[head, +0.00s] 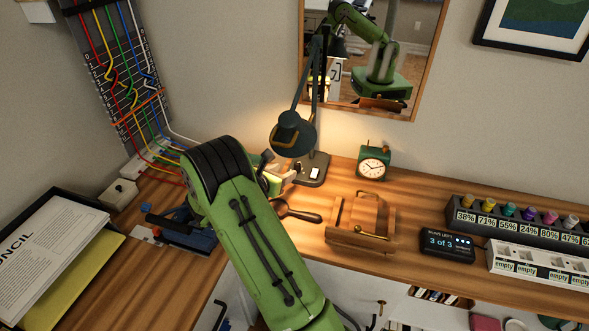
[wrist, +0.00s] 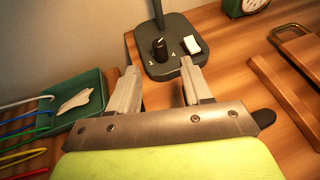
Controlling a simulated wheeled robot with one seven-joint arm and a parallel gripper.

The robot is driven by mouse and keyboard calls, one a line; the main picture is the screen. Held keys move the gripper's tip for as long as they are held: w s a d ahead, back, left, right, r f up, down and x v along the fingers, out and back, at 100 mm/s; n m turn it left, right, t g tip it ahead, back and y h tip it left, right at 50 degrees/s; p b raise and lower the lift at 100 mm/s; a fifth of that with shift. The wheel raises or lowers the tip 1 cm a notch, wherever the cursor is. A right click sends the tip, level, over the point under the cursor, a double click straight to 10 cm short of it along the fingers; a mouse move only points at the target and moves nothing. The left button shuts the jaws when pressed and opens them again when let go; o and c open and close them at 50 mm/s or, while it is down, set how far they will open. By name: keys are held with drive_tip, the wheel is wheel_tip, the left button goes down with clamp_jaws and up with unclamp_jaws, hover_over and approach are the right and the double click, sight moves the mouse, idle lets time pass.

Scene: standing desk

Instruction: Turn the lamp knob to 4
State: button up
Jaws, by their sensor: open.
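The desk lamp (head: 292,134) stands at the back of the desk, lit, with its dark base (wrist: 178,66) below. In the wrist view, a black knob (wrist: 159,48) stands on the base, left of a white rocker switch (wrist: 191,44). Digits 1 and 4 show by the knob; a pale mark is on it, but I cannot read its setting. My gripper (wrist: 160,74) is open and empty, its fingers short of the knob and apart from it. In the head view my gripper (head: 282,168) is beside the base, partly hidden by my arm; the knob cannot be made out.
A green clock (head: 372,162) stands right of the lamp. A magnifying glass (head: 298,214) and a wooden stand (head: 360,222) lie in front. A green tray (wrist: 60,118) and coloured cables (wrist: 22,138) are at left. A mirror (head: 421,50) hangs behind.

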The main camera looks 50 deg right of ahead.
sight(296, 166)
drive_tip(key=b+x, duration=0.1)
drive_tip(key=x, duration=0.7)
drive_tip(key=shift+w+d+f, duration=0.1)
clamp_jaws()
